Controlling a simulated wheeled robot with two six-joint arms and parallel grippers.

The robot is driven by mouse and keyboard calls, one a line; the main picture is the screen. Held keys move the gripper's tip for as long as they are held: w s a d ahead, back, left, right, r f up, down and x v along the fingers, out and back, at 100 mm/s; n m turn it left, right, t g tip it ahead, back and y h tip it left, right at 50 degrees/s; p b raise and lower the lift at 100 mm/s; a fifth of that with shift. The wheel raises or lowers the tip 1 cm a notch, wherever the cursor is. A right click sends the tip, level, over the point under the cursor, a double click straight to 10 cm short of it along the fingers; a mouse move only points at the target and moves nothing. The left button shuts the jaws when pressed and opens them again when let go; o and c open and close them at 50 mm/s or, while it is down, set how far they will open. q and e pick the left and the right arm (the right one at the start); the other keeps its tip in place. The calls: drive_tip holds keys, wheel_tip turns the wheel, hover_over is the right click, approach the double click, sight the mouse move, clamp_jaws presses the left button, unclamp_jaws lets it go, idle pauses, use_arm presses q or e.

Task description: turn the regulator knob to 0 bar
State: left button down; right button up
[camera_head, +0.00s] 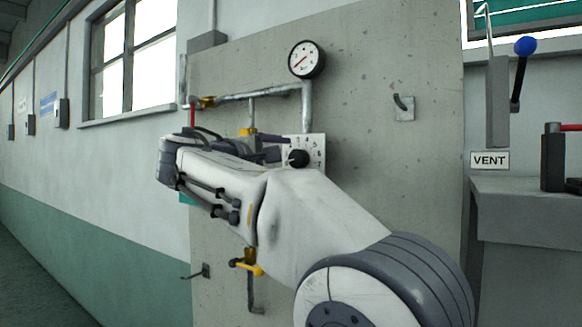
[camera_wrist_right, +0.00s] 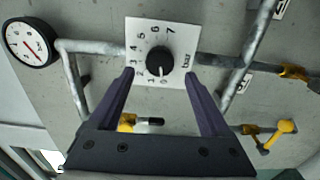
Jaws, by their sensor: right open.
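The regulator knob (camera_head: 298,158) is a black round knob on a white dial plate (camera_head: 316,143). In the right wrist view the knob (camera_wrist_right: 159,61) sits in the middle of the plate (camera_wrist_right: 137,28), with numbers up to 7 and the word "bar" around it. Its exact pointer setting is too small to tell. My right gripper (camera_head: 280,147) is open in front of the plate, partly hidden by my arm. In the wrist view its two purple fingers (camera_wrist_right: 159,73) stand either side of the knob, apart from it. My left gripper is not in view.
A round pressure gauge (camera_head: 307,60) hangs above the dial on grey pipe (camera_head: 262,94). A yellow-handled valve (camera_head: 247,264) is below my arm. A hook (camera_head: 403,106), a blue-tipped lever (camera_head: 524,47), a VENT sign (camera_head: 490,160) and a grey bench (camera_head: 530,200) are at right.

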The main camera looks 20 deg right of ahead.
drive_tip(key=b+v, duration=0.1)
drive_tip(key=v, duration=0.4)
drive_tip(key=shift+s+a, duration=0.25)
drive_tip(key=s+a+f+n+g+y, duration=0.1)
drive_tip(key=s+a+f+y, duration=0.15)
drive_tip(key=f, duration=0.65)
drive_tip(key=s+a+f+n+g+y, duration=0.2)
drive_tip(key=f+y, duration=0.2)
drive_tip(key=f, duration=0.6)
drive_tip(key=s+a+f+n+g+y, duration=0.1)
drive_tip(key=s+a+f+y, duration=0.15)
drive_tip(key=f, duration=0.65)
drive_tip(key=s+a+f+m+g+y, duration=0.2)
drive_tip(key=s+f+m+g+y, duration=0.2)
drive_tip(key=s+f, duration=1.6)
drive_tip(key=s+g+y, duration=0.2)
drive_tip(key=s+g, duration=0.1)
drive_tip(key=shift+s+a+f+m+b, duration=0.2)
drive_tip(key=shift+s+f+m+b, duration=0.1)
drive_tip(key=shift+b, duration=0.1)
